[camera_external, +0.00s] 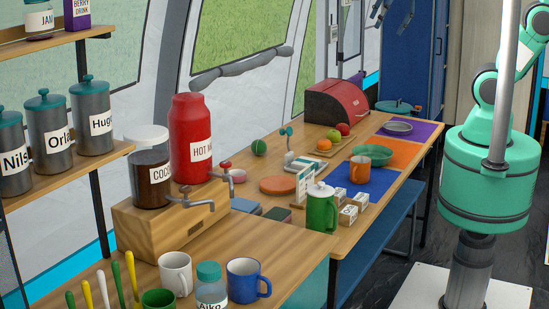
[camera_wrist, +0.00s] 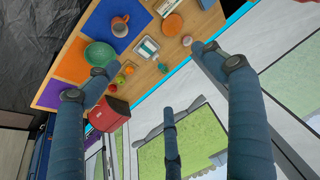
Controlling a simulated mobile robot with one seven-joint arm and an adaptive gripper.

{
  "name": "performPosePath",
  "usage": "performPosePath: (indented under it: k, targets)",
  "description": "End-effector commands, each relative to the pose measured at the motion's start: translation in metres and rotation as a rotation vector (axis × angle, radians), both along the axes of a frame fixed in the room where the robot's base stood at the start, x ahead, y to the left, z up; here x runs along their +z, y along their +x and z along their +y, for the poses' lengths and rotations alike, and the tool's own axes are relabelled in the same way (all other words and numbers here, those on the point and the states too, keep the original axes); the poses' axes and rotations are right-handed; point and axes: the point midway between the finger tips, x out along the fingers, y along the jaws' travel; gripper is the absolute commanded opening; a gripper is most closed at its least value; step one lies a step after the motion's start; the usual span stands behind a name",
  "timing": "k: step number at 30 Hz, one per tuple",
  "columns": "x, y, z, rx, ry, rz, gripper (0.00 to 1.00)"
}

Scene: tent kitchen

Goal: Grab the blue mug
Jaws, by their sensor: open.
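The blue mug (camera_external: 243,281) stands upright on the near wooden counter in the external view, its handle to the right. It is right of a lidded jar (camera_external: 210,287) and a white mug (camera_external: 174,273). I do not see the blue mug in the wrist view. My gripper (camera_wrist: 154,68) shows in the wrist view with its dark blue fingers spread wide and nothing between them. It hangs high above the far part of the table, apart from everything.
Upright colored handles (camera_external: 117,285) and a green cup (camera_external: 158,300) are left. An orange mug (camera_external: 370,159) is farther back. A shelf (camera_external: 60,180) holds canisters.

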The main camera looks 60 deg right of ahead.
Motion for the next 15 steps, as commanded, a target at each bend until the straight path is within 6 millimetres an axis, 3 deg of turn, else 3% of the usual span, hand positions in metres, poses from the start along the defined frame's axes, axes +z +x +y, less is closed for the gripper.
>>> performPosePath:
  k: [15]
  targets:
    - [0.023,0.099,0.103,0.011,0.054,0.096,0.83]
